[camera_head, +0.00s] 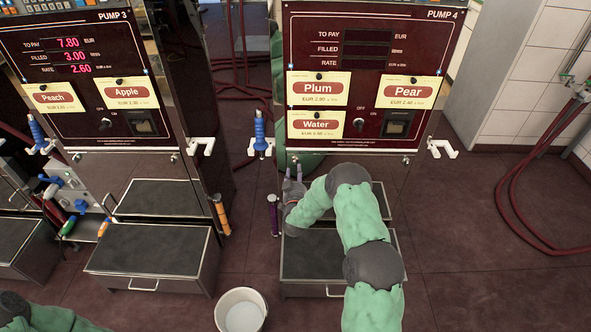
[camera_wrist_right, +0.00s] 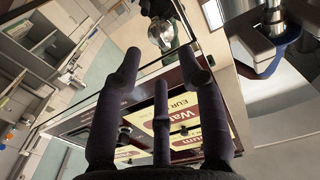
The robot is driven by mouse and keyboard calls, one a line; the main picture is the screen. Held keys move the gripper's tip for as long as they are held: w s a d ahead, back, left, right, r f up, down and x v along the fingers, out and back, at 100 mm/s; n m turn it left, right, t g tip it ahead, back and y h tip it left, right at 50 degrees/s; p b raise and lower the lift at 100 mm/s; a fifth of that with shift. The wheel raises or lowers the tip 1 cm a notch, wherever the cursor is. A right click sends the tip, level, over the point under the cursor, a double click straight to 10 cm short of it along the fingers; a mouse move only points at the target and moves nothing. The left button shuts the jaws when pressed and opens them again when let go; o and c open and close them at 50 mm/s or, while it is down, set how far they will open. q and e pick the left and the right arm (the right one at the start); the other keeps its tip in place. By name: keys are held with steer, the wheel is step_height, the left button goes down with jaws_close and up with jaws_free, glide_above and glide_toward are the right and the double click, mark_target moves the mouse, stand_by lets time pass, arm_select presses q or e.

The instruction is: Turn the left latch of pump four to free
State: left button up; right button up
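Pump four (camera_head: 375,75) stands at the right in the head view, with a dark red panel. Its left latch (camera_head: 297,157) appears as a small fitting at the panel's lower left edge. A shiny round metal knob in the wrist view (camera_wrist_right: 163,35), just beyond the fingertips, looks like this latch; its turned position I cannot tell. My right gripper (camera_head: 293,174) is just below the panel's lower left corner. In the wrist view its dark fingers (camera_wrist_right: 161,62) are spread and empty, apart from the knob. My left gripper is out of view; only my left arm shows at lower left.
A blue nozzle (camera_head: 260,135) hangs just left of the latch. A white hook (camera_head: 442,148) juts out at the panel's right. A step box (camera_head: 310,255) stands below my right arm, with a white bucket (camera_head: 240,310) beside it. Pump three (camera_head: 90,80) is at left.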

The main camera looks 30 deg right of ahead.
steer(key=shift+b+x, duration=0.65)
steer(key=shift+x, duration=1.7)
jaws_close()
